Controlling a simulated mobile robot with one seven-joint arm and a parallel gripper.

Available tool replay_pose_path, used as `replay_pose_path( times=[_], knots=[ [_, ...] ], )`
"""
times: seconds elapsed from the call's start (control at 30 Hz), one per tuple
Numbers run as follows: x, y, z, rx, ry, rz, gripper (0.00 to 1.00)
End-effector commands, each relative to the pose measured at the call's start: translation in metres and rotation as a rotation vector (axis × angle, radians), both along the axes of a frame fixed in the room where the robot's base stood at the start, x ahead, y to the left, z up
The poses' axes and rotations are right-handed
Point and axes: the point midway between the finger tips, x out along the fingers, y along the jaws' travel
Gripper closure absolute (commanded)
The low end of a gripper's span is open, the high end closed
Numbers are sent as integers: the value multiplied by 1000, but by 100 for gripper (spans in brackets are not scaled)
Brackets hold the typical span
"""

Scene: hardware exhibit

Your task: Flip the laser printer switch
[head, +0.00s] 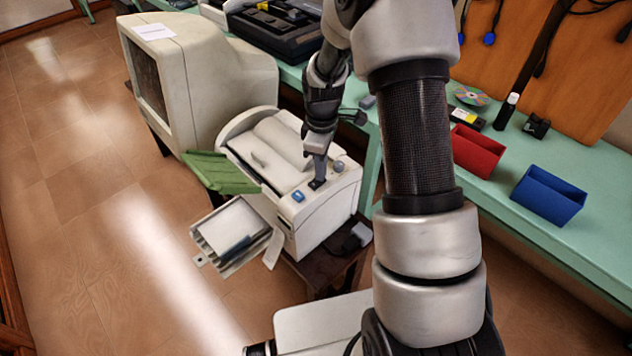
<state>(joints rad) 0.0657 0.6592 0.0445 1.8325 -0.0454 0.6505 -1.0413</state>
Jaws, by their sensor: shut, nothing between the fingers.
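The laser printer (318,215) is a white, boxy machine with paper on top, standing in the middle of the head view. On its top panel are a blue button (298,196), a small dark switch (316,184) and a grey round knob (338,166). My gripper (318,178) is shut and empty, pointing down with its tips at or just above the dark switch. I cannot tell whether the tips touch it. The fingers partly cover the switch, so its position is unclear.
A bulky CRT monitor (220,75) stands left of the printer. A green flap (222,174) and an open paper tray (232,232) stick out from the printer's front. A green bench holds a red bin (478,150) and a blue bin (548,195). The floor at left is clear.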

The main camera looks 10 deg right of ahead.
Motion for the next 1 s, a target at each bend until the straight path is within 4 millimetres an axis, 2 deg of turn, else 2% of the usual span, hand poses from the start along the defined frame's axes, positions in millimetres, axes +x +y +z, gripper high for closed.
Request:
replay_pose_path(
  times=[0.37, 1.0],
  knots=[
    [0, 0, -2, 1, 1, 0, 100],
    [0, 0, 48, 0, 0, 1, 100]
  ],
)
